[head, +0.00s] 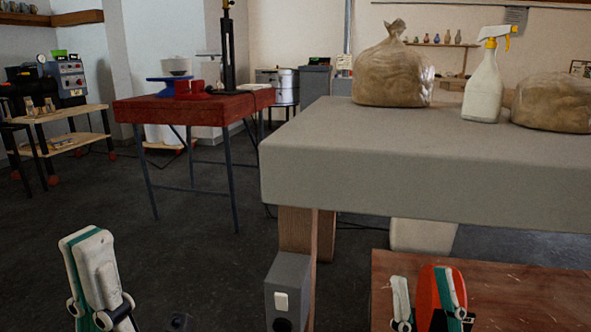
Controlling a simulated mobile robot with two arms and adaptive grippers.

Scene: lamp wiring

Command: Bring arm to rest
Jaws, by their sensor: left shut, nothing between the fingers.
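My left gripper (88,242) shows at the lower left, above the dark floor. Its pale, teal-striped fingers are together and hold nothing. My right gripper (425,285) shows at the bottom right, its two fingers apart in the picture. A rounded orange-red thing (427,292) shows between these fingers, partly covered by the right one. I cannot tell whether the fingers touch it. The lower parts of both grippers are cut off by the frame.
A grey-topped table (420,160) carries two bagged lumps (394,75) and a spray bottle (483,90). A grey switch box (288,285) is at its wooden leg. A brown wooden surface (520,295) lies below. A red table (190,110) stands farther back.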

